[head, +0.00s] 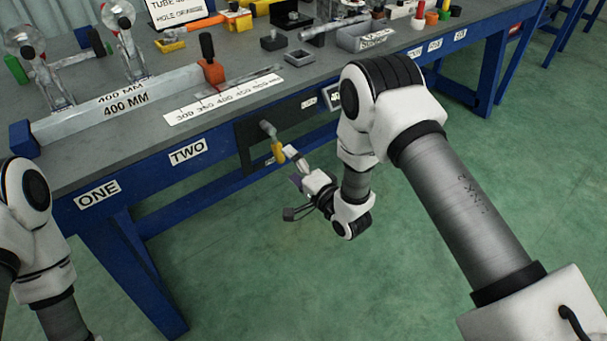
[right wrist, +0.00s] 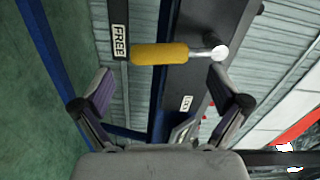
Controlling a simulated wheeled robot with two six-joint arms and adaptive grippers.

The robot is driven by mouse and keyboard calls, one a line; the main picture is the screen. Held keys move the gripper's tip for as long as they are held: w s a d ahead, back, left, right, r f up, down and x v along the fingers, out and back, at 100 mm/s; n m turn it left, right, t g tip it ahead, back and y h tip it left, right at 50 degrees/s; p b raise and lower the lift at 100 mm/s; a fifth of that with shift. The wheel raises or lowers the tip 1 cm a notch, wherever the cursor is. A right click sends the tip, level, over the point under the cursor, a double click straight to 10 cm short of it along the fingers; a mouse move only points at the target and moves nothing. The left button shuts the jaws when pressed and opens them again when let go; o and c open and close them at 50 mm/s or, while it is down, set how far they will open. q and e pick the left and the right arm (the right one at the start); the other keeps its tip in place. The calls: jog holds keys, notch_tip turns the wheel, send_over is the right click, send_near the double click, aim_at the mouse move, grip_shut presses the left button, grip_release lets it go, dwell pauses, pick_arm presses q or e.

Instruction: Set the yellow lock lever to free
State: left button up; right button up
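The lock lever has a yellow handle (head: 278,152) and a grey pivot knob at its upper end, on a dark panel (head: 247,145) on the table's front. In the head view it hangs downward. In the right wrist view the yellow handle (right wrist: 160,54) lies across the picture, its free end beside the FREE label (right wrist: 119,40); a second label (right wrist: 186,102), too small to read surely, sits below the handle. My right gripper (head: 294,168) is open close to the handle. In the right wrist view its fingertips (right wrist: 162,72) are spread, with the lever just beyond them. My left gripper is out of view.
The blue-framed table (head: 140,165) holds a 400 MM rail (head: 140,100), a scale strip (head: 225,97), clamps and small parts. A blue lower beam (head: 215,190) runs beneath the panel. The green floor in front is clear.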

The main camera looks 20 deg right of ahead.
jog(key=v, duration=0.8)
jog(key=shift+r, duration=0.1)
